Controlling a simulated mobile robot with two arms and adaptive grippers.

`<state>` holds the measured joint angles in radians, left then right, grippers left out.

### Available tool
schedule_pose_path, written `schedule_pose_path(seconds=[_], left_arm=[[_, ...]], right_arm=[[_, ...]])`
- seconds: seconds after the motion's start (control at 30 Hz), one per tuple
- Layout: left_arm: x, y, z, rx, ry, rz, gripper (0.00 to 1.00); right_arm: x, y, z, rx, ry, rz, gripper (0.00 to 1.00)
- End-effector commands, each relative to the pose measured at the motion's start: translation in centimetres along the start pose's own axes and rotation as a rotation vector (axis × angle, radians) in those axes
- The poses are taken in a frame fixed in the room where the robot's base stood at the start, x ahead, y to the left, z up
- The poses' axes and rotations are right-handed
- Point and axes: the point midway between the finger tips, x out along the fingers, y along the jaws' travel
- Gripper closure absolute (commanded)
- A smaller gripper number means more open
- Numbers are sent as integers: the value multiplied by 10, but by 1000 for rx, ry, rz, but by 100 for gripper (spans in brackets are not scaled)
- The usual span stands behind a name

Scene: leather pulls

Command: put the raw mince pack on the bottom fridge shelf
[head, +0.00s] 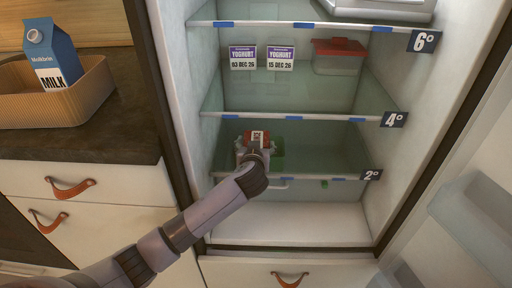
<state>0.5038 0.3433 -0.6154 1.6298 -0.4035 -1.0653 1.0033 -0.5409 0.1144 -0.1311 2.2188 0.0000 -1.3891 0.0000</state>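The raw mince pack (258,137) is red with a white label and shows in the head view just beyond my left gripper (254,149). The gripper reaches into the fridge between the 4° shelf and the 2° shelf and appears shut on the pack. The fingers and wrist hide the pack's lower part, so I cannot tell whether it touches a shelf. The lowest labelled shelf (310,179) carries the 2° tag. My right gripper is not in view.
A green item (278,154) sits behind the gripper. The 4° shelf (340,119) is above it. Two yoghurts (243,58) and a red-lidded box (338,56) stand higher. The open door (465,190) is at right. A milk carton (52,55) stands in a tray at left.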

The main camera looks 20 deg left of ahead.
Motion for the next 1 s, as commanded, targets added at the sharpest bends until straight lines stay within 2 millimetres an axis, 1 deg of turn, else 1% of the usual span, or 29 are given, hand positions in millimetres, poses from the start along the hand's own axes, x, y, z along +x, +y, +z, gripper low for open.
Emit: schedule_pose_path(seconds=[0.07,0.3,0.33,0.63,1.0], left_arm=[[0,0,-2,-1,4,2,80],[0,1,0,-2,3,2,80],[0,0,2,-1,-1,1,29],[0,0,2,-1,-1,1,10],[0,0,-1,0,0,0,10]], right_arm=[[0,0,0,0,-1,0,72],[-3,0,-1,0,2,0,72],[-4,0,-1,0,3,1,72],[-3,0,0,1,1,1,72],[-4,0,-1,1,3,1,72]])
